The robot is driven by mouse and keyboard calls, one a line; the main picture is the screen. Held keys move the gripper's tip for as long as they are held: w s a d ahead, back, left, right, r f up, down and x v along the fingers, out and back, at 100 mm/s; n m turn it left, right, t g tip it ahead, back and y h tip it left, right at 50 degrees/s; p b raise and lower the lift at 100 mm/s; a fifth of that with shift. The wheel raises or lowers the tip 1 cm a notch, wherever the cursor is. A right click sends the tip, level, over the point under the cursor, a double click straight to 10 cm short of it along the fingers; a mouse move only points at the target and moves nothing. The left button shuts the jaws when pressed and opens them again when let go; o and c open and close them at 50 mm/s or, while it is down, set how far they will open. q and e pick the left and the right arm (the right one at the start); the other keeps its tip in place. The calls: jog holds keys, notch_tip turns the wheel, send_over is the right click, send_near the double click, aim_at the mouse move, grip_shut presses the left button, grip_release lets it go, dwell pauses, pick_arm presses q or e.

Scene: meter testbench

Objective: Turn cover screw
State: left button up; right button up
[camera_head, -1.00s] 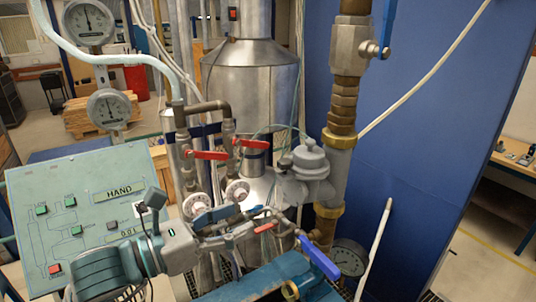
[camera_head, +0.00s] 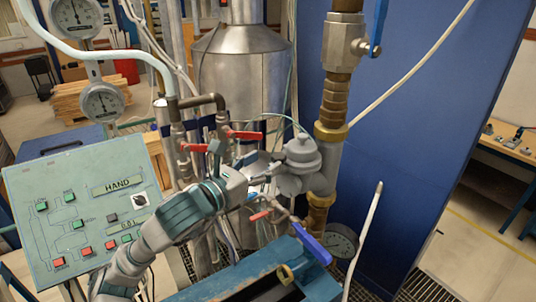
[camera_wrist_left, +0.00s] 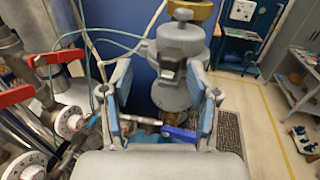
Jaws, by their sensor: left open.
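The grey rounded meter housing (camera_head: 301,160) with its stepped cover stands right of centre in the head view. In the wrist view the same housing (camera_wrist_left: 173,97) is straight ahead, with a dark block and a small knob-like fitting (camera_wrist_left: 171,68) on its near side. I cannot tell for certain which part is the cover screw. My left gripper (camera_head: 263,166) is just left of the housing in the head view. In the wrist view its two blue-padded fingers (camera_wrist_left: 164,88) are spread apart, with the housing beyond and between them. Nothing is held. My right gripper is not in view.
Red-handled valves (camera_head: 243,135) and pipes stand left of the housing. A blue-handled valve (camera_head: 312,244) lies below it. A brass pipe column (camera_head: 336,100) rises behind it at the right. The green control panel (camera_head: 84,213) is at the left.

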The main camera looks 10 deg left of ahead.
aim_at(273, 161)
pick_arm(q)
jog(key=shift+x, duration=0.75)
jog(key=shift+w+d+r, duration=0.1)
jog(key=shift+w+d, duration=0.05)
jog(key=shift+d, duration=1.25)
jog(key=shift+c, duration=0.7)
jog(key=shift+d, duration=0.1)
jog(key=c, duration=0.4)
jog(key=shift+a, duration=0.3)
jog(key=c, duration=0.4)
jog(key=shift+w+a, duration=0.15)
jog(key=shift+a, duration=0.15)
grip_shut()
jog(key=shift+a, duration=0.1)
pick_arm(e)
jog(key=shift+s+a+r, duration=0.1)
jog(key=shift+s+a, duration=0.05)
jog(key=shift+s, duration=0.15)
